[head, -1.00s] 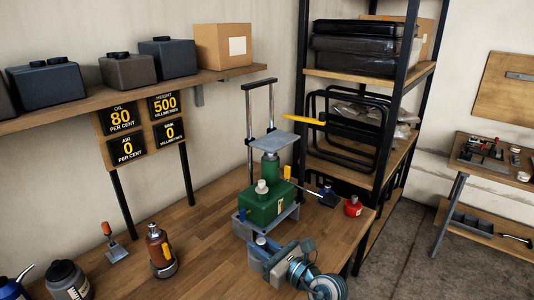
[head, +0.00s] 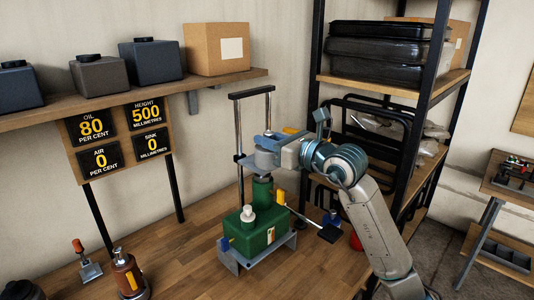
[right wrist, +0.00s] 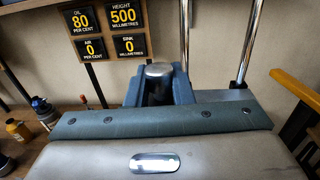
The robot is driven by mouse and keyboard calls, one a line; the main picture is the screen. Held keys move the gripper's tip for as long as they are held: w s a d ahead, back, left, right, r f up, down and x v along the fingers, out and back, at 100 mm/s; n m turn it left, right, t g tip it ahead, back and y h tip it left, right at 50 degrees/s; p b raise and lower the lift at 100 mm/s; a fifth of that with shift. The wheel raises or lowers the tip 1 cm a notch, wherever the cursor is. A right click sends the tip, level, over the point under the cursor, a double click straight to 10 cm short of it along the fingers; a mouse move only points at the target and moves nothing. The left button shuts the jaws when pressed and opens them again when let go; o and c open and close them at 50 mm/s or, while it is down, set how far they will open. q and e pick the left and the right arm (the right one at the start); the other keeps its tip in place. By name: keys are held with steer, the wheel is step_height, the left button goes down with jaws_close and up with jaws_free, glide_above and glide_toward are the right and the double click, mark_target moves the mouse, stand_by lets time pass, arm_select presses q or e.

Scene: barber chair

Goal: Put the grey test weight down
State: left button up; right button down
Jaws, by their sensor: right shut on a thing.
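My right gripper (head: 270,150) is at the top of the green jack (head: 255,228), over its small grey top plate (head: 246,163). In the right wrist view its blue jaws (right wrist: 160,88) are shut on the grey test weight (right wrist: 159,70), whose round metal top shows between them. The top plate (right wrist: 222,95) shows just behind and right of the jaws. The weight is mostly hidden by the gripper in the head view. I cannot tell whether its underside touches the plate. My left gripper is not in view.
Two upright posts with a crossbar (head: 250,92) stand behind the plate. A sign board (head: 120,135) reads oil 80, height 500, air 0, sink 0. A black shelf rack (head: 385,100) is close to my right arm. Bottles stand on the bench's left.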

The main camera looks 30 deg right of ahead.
steer(key=w+d+f+p, duration=0.1)
steer(key=w+d+p, duration=0.1)
steer(key=w+d, duration=0.1)
steer(key=w+d+f+p, duration=0.1)
steer(key=w+d+p, duration=0.2)
steer(key=w, duration=0.2)
steer(key=w+d+f+p, duration=0.1)
steer(key=w+d+p, duration=0.2)
steer(key=w, duration=0.1)
steer(key=shift+w+d+f, duration=0.1)
steer(key=shift+w+d, duration=0.1)
steer(key=shift+w, duration=0.15)
steer(key=shift+f, duration=0.55)
steer(key=c, duration=1.6)
jaws_free()
steer(key=shift+f, duration=0.3)
steer(key=o, duration=0.3)
steer(key=shift+s+a+r, duration=0.1)
steer(key=shift+s+r, duration=0.05)
steer(key=shift+s, duration=0.05)
